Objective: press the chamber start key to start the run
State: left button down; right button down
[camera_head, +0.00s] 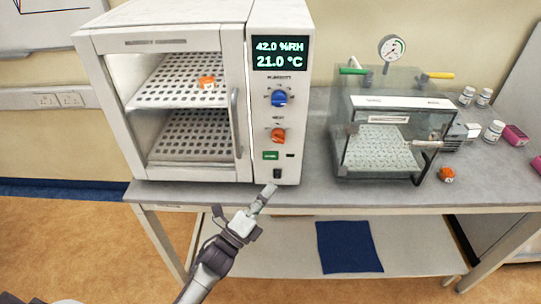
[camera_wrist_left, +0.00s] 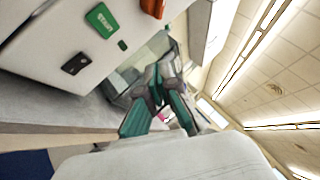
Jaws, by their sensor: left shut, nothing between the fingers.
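The white chamber (camera_head: 160,32) stands on the bench with its display lit at 42.0 %RH and 21.0 °C. A green key (camera_head: 270,155) with pale lettering sits low on its control panel, below the blue and orange knobs; it also shows in the left wrist view (camera_wrist_left: 101,20). My left gripper (camera_head: 268,191) is shut and empty. Its tips are in front of the panel's lower edge, below the green key and apart from it in the picture. The fingers also show in the left wrist view (camera_wrist_left: 162,75). My right gripper is in neither view.
A black rocker switch (camera_head: 277,174) sits just below the green key, with a small dark element (camera_head: 290,155) beside the key. An orange-capped item (camera_head: 207,83) is on the chamber's upper shelf. A clear box with a gauge (camera_head: 392,47) stands to the right.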

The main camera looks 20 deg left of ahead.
pick_arm(q)
jog(key=shift+w, duration=0.1)
jog(key=b, duration=0.3)
send_near(278, 153)
jog(key=w+d+r, duration=0.2)
jog(key=d, duration=0.1)
jog(key=shift+w+a+r+b, duration=0.1)
jog(key=shift+w+a+b, duration=0.1)
jog(key=shift+w, duration=0.25)
jog(key=shift+w+a+r+b, duration=0.1)
jog(key=shift+w+a+b, duration=0.1)
jog(key=shift+w, duration=0.3)
jog(key=shift+f, duration=0.1)
dwell(0.3)
jog(key=shift+w+b, duration=0.2)
jog(key=shift+b, duration=0.15)
jog(key=shift+w, duration=0.2)
